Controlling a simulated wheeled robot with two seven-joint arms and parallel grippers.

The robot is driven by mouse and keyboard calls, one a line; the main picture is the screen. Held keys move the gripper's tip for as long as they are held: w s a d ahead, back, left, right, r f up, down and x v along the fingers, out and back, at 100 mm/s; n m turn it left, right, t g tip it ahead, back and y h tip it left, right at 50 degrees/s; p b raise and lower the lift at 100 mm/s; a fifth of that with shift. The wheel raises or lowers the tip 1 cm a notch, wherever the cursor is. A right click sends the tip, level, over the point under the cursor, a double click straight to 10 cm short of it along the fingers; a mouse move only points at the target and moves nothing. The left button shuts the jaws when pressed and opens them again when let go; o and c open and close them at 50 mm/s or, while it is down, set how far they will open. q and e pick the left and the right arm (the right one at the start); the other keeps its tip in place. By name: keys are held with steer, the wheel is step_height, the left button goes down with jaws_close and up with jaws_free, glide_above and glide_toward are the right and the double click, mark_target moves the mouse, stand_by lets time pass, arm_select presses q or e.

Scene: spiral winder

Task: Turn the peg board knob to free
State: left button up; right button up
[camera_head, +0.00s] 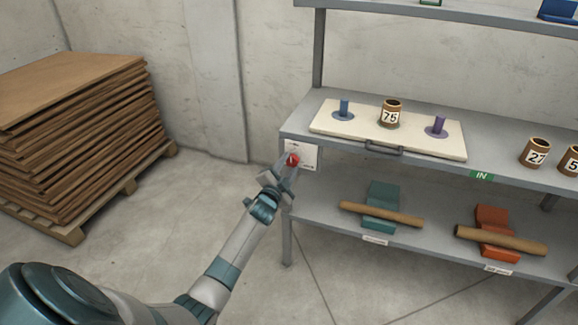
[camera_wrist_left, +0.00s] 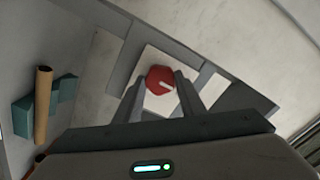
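The red knob (camera_head: 293,159) sits on a white plate (camera_head: 306,149) at the left end of the shelf's front edge. In the left wrist view the knob (camera_wrist_left: 158,74) shows a white mark pointing right and slightly down. My left gripper (camera_head: 288,163) is at the knob, and its fingers (camera_wrist_left: 161,84) lie on either side of it. I cannot tell whether they touch it. The peg board (camera_head: 425,147) lies on the shelf with a blue peg (camera_head: 343,108), a purple peg (camera_head: 438,126) and a spool marked 75 (camera_head: 391,113) between them. My right gripper is out of view.
The board has a grey handle (camera_head: 384,148) at its front. More numbered spools (camera_head: 537,153) stand to the right, past a green IN label (camera_head: 481,176). Cardboard tubes (camera_head: 381,214) rest on holders on the lower shelf. A pallet of brown sheets (camera_head: 80,135) stands left; floor between is clear.

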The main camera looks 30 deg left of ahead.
arm_select(q)
steer(key=o, duration=0.3)
steer(key=shift+s+d, duration=0.1)
steer(key=shift+s, duration=0.3)
steer(key=v, duration=1.6)
steer(key=shift+s+p, duration=0.3)
steer(key=shift+s, duration=0.05)
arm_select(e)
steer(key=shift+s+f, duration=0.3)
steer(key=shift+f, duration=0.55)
arm_select(q)
steer(key=shift+f, duration=0.1)
